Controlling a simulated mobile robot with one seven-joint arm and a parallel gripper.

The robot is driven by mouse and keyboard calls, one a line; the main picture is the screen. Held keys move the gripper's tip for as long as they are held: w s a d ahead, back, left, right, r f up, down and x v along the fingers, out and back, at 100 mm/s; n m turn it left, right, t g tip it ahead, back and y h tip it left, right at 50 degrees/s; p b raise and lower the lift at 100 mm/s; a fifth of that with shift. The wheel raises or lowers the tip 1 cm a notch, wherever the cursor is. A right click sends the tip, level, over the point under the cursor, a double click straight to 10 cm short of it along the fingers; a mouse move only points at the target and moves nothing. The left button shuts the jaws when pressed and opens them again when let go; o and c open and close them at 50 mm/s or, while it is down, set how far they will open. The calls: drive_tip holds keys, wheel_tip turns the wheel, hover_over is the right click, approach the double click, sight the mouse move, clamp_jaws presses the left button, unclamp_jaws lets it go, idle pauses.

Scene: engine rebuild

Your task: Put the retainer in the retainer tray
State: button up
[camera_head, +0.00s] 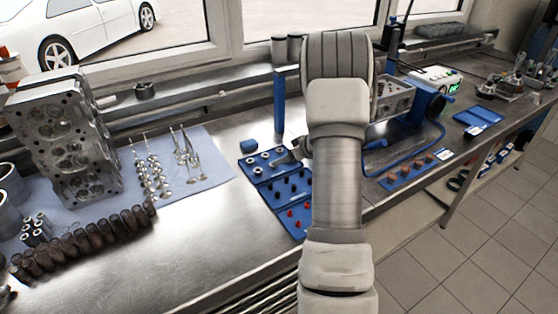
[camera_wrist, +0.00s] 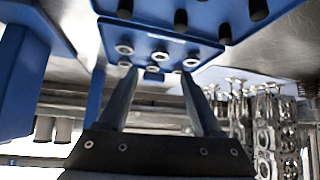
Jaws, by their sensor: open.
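The blue tray section with several silver ring-shaped retainers, likely the retainer tray (camera_head: 246,165), lies on the bench left of my arm. It also shows in the wrist view (camera_wrist: 205,47), where the picture is upside down. My gripper (camera_wrist: 158,75) is open, its two fingers spread and pointing at this section. One silver retainer (camera_wrist: 152,69) appears between the fingertips; nothing is visibly clamped, and I cannot tell whether the fingers touch anything. In the head view my gripper (camera_head: 288,158) is at the section's right side, mostly hidden by my arm.
Adjoining blue sections hold black pieces (camera_head: 285,187) and red pieces (camera_head: 291,213). A small blue block (camera_head: 248,146) and a blue post (camera_head: 279,103) stand behind. The cylinder head (camera_head: 68,140) and valves (camera_head: 150,170) are at left. Bare steel bench lies between.

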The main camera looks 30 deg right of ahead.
drive_tip(key=v, duration=0.5)
drive_tip(key=shift+s+r+p, duration=0.1)
drive_tip(key=shift+s+p, duration=0.05)
drive_tip(key=shift+p, duration=0.15)
